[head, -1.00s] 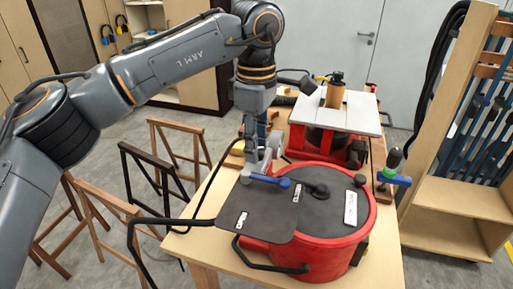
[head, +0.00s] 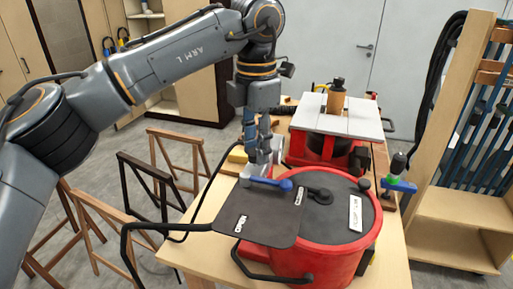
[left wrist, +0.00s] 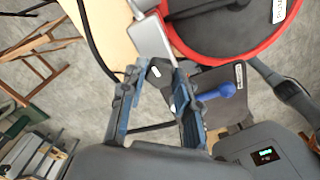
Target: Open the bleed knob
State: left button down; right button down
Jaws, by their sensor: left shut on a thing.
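The bleed knob (left wrist: 158,75) looks like a small black knob with a white mark. In the left wrist view it sits between the fingertips of my left gripper (left wrist: 155,85), which is shut on it. In the head view my left gripper (head: 260,158) points down at the left back edge of the red drum-shaped unit (head: 318,262), and its fingers hide the knob. A blue lever (head: 268,183) with a round end lies just in front of the fingers; it also shows beside them in the left wrist view (left wrist: 218,92). My right gripper is not in view.
A dark flat plate (head: 255,225) with a white label overhangs the drum's front left. A red machine with a pale top (head: 345,120) stands behind. A green-and-blue clamp (head: 398,175) is at the table's right edge. Wooden trestles (head: 190,145) stand on the left.

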pick_arm(q)
jog(key=n+b, duration=0.1)
jog(key=n, duration=0.3)
jog(key=shift+f+n, duration=0.1)
jog(key=shift+n, duration=0.2)
jog(key=n+b, duration=0.1)
jog(key=n, duration=0.2)
jog(key=shift+n, duration=0.4)
jog(key=n+b, duration=0.1)
jog(key=n, duration=0.3)
jog(key=shift+b, duration=0.35)
jog(key=n+b, duration=0.1)
jog(key=n, duration=0.3)
jog(key=shift+n, duration=0.3)
jog(key=c, duration=1)
grip_release()
